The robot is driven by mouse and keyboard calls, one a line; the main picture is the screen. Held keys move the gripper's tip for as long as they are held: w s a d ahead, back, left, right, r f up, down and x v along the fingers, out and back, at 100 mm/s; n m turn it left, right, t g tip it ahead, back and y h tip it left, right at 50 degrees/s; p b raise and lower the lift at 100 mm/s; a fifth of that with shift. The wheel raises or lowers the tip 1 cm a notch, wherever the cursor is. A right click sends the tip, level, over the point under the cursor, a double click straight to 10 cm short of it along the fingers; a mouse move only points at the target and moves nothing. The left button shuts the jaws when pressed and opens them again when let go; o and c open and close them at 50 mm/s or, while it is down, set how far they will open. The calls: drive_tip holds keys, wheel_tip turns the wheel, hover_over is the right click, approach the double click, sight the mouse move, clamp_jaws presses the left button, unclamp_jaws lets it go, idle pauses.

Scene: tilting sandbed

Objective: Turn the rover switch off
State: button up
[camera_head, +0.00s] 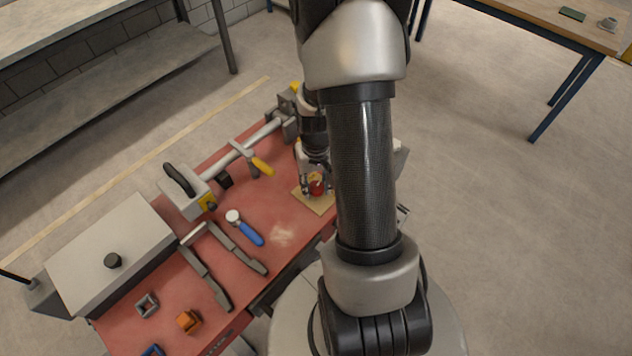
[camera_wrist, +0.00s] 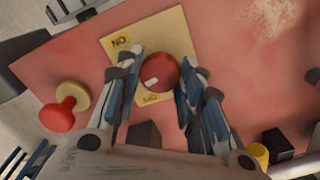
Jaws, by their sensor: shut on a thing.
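The rover switch is a round red knob (camera_wrist: 160,72) on a pale yellow square plate (camera_wrist: 176,30). It also shows in the head view as a red spot (camera_head: 316,188) on the plate (camera_head: 325,205). A small white mark sits on the knob, toward its lower left in the wrist view. An "ON" label (camera_wrist: 121,42) is at the plate's upper left; a second label (camera_wrist: 151,97) near the lower edge is too small to read surely. My gripper (camera_wrist: 162,78) is shut on the knob, one finger on each side. It points down at the plate (camera_head: 312,186).
A red mushroom-shaped button (camera_wrist: 57,115) stands left of the plate in the wrist view. On the red bench (camera_head: 285,225) lie a blue-handled tool (camera_head: 250,236), a yellow-handled tool (camera_head: 262,166) and an orange block (camera_head: 188,321). A grey box (camera_head: 112,250) fills the left end.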

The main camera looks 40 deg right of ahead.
sight(316, 187)
drive_tip(key=n, duration=0.6)
drive_tip(key=shift+n, duration=0.3)
idle(0.5)
drive_tip(key=o, duration=1.1)
wheel_tip(316, 187, up, 12)
idle(0.3)
